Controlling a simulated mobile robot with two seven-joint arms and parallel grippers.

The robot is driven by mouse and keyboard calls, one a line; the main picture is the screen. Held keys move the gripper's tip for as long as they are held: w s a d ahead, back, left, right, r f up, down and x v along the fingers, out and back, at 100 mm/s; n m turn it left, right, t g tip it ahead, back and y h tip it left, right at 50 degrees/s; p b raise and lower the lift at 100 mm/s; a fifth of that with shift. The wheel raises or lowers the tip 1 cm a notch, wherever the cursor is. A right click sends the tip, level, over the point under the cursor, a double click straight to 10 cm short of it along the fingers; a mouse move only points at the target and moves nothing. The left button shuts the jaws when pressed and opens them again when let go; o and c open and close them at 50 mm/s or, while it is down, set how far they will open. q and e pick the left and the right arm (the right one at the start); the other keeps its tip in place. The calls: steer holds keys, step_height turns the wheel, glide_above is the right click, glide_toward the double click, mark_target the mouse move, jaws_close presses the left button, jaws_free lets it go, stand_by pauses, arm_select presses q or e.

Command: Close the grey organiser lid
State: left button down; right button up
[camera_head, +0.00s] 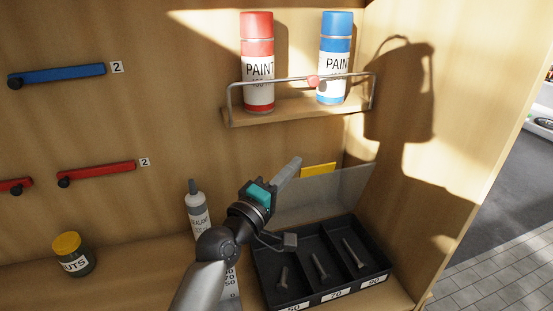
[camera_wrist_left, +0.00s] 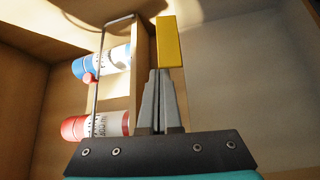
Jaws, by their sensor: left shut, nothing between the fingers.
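The organiser (camera_head: 262,262) is a dark tray with three compartments, marked 50, 70 and 90, with a bolt in each, on the bench at the lower right of the head view. Its grey, see-through lid (camera_head: 330,195) stands raised at the back of the tray. A yellow tab (camera_head: 318,170) sits at the lid's upper edge; it also shows in the wrist view (camera_wrist_left: 171,42). My left gripper (camera_head: 295,164) is shut and empty, left of the yellow tab. In the wrist view the tab appears just beyond its fingertips (camera_wrist_left: 162,75); contact is unclear. My right gripper is not in view.
A shelf (camera_head: 290,108) with a wire rail holds a red paint can (camera_head: 258,60) and a blue one (camera_head: 335,55) above the organiser. A sealant bottle (camera_head: 197,213) stands left of my arm. A nuts jar (camera_head: 74,256) stands far left. The side wall is close on the right.

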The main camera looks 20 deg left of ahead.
arm_select(q)
steer(key=s+d+f+m+t+h+b, duration=0.2)
steer(key=s+d+f+m+h+b, duration=0.4)
steer(key=b, duration=1)
steer(key=s+d+f+m, duration=0.2)
steer(key=s+f+m, duration=0.2)
steer(key=s+f, duration=0.1)
steer(key=shift+s+d, duration=0.15)
steer(key=shift+s, duration=0.45)
steer(key=b+v, duration=0.1)
steer(key=v, duration=1.1)
steer(key=shift+f, duration=0.1)
